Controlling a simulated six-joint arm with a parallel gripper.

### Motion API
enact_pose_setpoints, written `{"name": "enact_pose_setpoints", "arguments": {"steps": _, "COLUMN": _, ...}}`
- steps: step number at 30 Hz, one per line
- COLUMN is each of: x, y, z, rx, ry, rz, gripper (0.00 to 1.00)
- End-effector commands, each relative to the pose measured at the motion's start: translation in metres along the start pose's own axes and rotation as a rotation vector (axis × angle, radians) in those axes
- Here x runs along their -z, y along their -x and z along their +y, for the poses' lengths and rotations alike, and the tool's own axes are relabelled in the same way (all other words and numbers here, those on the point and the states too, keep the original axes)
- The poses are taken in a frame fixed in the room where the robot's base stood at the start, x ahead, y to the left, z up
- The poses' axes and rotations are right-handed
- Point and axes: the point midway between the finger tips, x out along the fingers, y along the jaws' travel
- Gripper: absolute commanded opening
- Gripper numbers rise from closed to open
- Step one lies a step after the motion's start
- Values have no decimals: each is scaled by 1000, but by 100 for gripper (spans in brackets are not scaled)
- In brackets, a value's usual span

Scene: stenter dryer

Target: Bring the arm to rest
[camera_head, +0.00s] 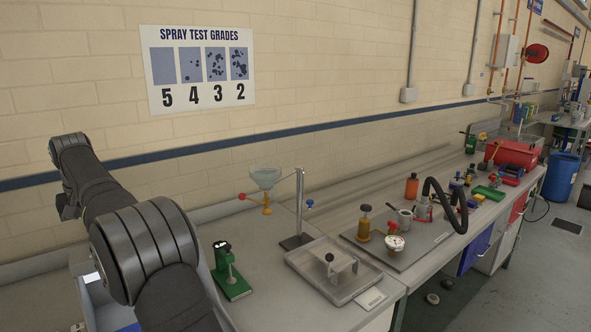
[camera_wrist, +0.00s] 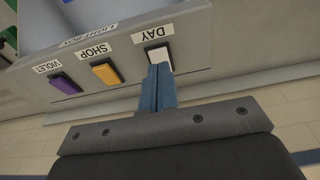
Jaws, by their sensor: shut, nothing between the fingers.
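My gripper (camera_wrist: 160,70) shows in the wrist view with its blue fingers shut together and nothing between them. Its tips are at the lower edge of a white button (camera_wrist: 158,52) labelled DAY on a grey light box panel (camera_wrist: 130,88). I cannot tell whether the tips touch the button. A yellow button (camera_wrist: 106,72) labelled SHOP and a purple button (camera_wrist: 65,83) labelled VIOLET sit to its left. The labels appear upside down. In the head view my arm reaches off at the left and the gripper is not visible.
A spray grade chart (camera_head: 201,68) hangs on the wall.

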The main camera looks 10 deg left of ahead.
Motion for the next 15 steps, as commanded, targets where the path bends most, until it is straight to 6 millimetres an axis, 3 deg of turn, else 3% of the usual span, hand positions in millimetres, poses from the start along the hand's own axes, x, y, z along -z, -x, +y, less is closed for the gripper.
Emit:
{"name": "enact_pose_setpoints", "arguments": {"steps": 6, "x": -3, "y": -16, "z": 0, "rx": 0, "ry": 0, "rz": -1, "gripper": 0}}
{"name": "enact_pose_setpoints", "arguments": {"steps": 15, "x": -2, "y": -15, "z": 0, "rx": 0, "ry": 0, "rz": 0, "gripper": 0}}
